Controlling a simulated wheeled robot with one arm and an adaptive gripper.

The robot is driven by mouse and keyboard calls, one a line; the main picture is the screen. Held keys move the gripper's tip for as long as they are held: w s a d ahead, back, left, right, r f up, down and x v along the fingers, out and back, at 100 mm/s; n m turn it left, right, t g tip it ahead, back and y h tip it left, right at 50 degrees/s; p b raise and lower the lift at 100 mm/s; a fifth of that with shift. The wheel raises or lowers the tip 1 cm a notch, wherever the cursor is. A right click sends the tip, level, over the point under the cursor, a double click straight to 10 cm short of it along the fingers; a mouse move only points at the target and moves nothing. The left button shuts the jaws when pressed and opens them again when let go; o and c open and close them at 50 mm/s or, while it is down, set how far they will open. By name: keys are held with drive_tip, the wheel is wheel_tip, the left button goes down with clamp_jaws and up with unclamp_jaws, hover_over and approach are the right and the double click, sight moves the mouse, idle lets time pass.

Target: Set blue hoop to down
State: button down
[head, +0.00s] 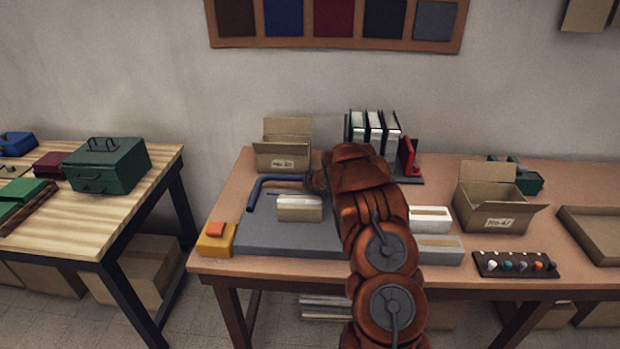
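The blue hoop (254,192) shows as a bent blue bar at the left of the grey board (268,236) on the middle table. One leg runs along the board's left side, and the top bar runs right toward my gripper (314,181). The hoop's right part is hidden behind my arm, and I cannot tell how steeply it is tilted. My gripper is at the back of the board, close to the visible right end of the bar. Its fingers are small and dark, so I cannot tell whether they touch or hold the hoop. A cream and tan block (299,208) sits on the board below the bar.
An open carton (284,155) and a rack of books (372,135) stand behind the board. A yellow block with an orange top (215,240) is at the left front. White (431,218) and grey (437,250) boxes, another carton (492,205) and a peg strip (514,265) lie right.

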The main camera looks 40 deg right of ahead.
drive_tip(key=shift+a+f, duration=0.15)
drive_tip(key=shift+f, duration=0.1)
drive_tip(key=c, duration=0.9)
unclamp_jaws()
drive_tip(key=shift+r, duration=0.1)
drive_tip(key=shift+r, duration=0.1)
drive_tip(key=shift+r, duration=5.15)
drive_tip(key=shift+d, duration=0.2)
